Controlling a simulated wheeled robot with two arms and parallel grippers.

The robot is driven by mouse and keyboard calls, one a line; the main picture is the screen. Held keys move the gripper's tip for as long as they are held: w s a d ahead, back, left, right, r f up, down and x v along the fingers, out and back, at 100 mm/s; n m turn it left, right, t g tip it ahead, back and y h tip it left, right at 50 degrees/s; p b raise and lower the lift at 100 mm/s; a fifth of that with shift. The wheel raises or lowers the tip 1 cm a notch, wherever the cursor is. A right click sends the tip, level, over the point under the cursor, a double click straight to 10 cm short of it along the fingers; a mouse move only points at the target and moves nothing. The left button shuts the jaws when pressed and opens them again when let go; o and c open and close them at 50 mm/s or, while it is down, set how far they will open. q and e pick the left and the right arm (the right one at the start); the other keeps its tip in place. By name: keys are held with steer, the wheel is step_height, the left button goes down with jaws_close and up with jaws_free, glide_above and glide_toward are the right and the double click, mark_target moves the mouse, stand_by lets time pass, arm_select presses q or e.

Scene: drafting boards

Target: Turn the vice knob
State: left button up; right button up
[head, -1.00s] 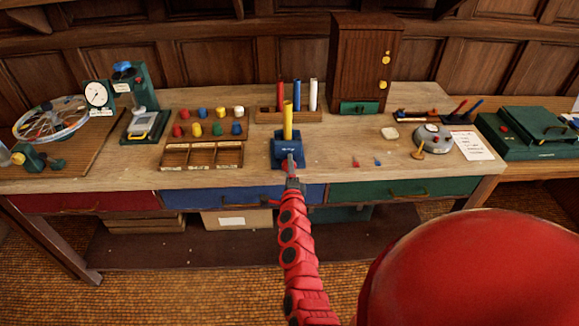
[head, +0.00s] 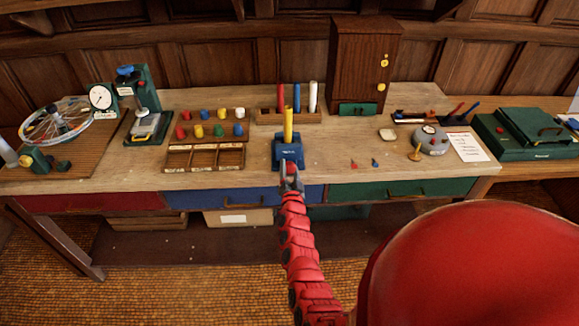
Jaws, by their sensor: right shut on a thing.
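The small blue vice (head: 287,153) stands near the front edge of the workbench, with a yellow rod (head: 288,124) upright in it. My right gripper (head: 290,168) reaches up from the bottom of the head view on the red arm. It is shut at the front of the vice, on the vice knob. My left gripper is not in view.
Behind the vice, a wooden holder (head: 270,117) carries red, blue and white rods. A tray of coloured pegs (head: 207,143) lies to the left. A grey domed device (head: 430,140) stands to the right. Bare bench top (head: 340,150) lies right of the vice.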

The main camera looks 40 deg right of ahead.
steer(key=n+p, duration=0.1)
steer(key=n, duration=0.3)
steer(key=shift+n+p, duration=0.35)
steer(key=shift+n, duration=0.05)
steer(key=n+p, duration=0.1)
steer(key=n, duration=0.8)
steer(key=shift+a+f, duration=0.1)
steer(key=shift+n+b, duration=0.3)
steer(key=shift+n, duration=0.6)
steer(key=shift+f+n+b, duration=0.15)
steer(key=shift+n+b, duration=0.25)
steer(key=shift+n, duration=0.5)
steer(key=n+b, duration=0.1)
steer(key=b, duration=0.2)
steer(key=f+n+b, duration=0.1)
steer(key=n+b, duration=0.1)
steer(key=b, duration=0.1)
steer(key=shift+n, duration=0.3)
steer(key=n+b, duration=0.1)
steer(key=b, duration=0.3)
steer(key=r+n+b, duration=0.1)
steer(key=n+b, duration=0.1)
steer(key=b, duration=0.3)
steer(key=shift+w+a+n, duration=0.1)
steer(key=shift+n, duration=0.2)
steer(key=shift+r+n+b, duration=0.2)
steer(key=shift+n+b, duration=0.1)
steer(key=shift+b, duration=0.6)
steer(key=shift+r, duration=0.1)
